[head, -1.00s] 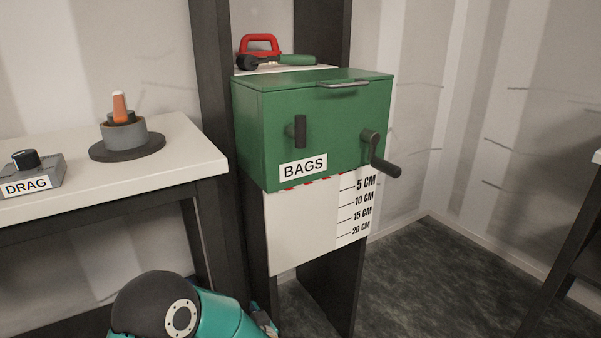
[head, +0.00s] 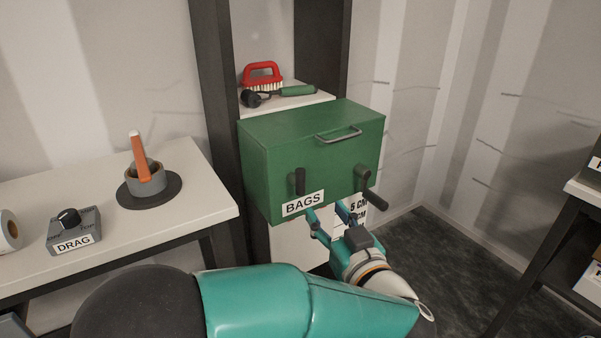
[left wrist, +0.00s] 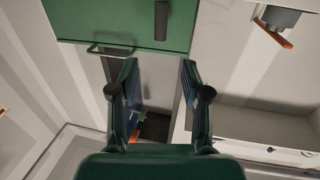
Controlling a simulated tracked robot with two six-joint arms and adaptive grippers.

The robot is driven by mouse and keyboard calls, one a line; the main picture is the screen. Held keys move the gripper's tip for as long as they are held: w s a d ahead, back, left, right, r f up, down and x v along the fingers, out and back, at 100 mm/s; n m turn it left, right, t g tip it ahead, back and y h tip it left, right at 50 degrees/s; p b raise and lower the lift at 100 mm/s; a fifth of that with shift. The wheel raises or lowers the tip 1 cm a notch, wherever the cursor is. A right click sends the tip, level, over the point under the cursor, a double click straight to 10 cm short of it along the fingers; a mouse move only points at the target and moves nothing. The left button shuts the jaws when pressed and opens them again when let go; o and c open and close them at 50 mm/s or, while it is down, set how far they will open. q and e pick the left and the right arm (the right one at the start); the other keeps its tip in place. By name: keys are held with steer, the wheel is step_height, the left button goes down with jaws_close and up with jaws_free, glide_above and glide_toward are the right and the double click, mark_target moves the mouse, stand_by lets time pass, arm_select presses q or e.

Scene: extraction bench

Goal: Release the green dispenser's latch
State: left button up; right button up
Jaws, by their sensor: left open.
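The green dispenser (head: 262,150) labelled BAGS hangs on a white panel; it also shows in the left wrist view (left wrist: 90,15). A short upright black bar (head: 300,181), which looks like the latch, is on the left of its front; in the left wrist view the bar (left wrist: 161,20) is at the top. A black crank (head: 368,187) is on the right of the front. My left gripper (head: 329,213) is open and empty, just below and in front of the box, between bar and crank in the picture. Its fingers (left wrist: 158,66) also show apart in the left wrist view. My right gripper is out of view.
A red brush (head: 262,76) and a green-handled tool (head: 296,90) lie on a shelf behind. The left table (head: 100,195) holds the DRAG box (head: 74,231) and a grey cup (head: 146,178) with an orange stick.

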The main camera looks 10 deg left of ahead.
mark_target(302, 179)
arm_select(q)
steer(key=x, duration=1.4)
steer(key=shift+w+a, duration=0.1)
jaws_close()
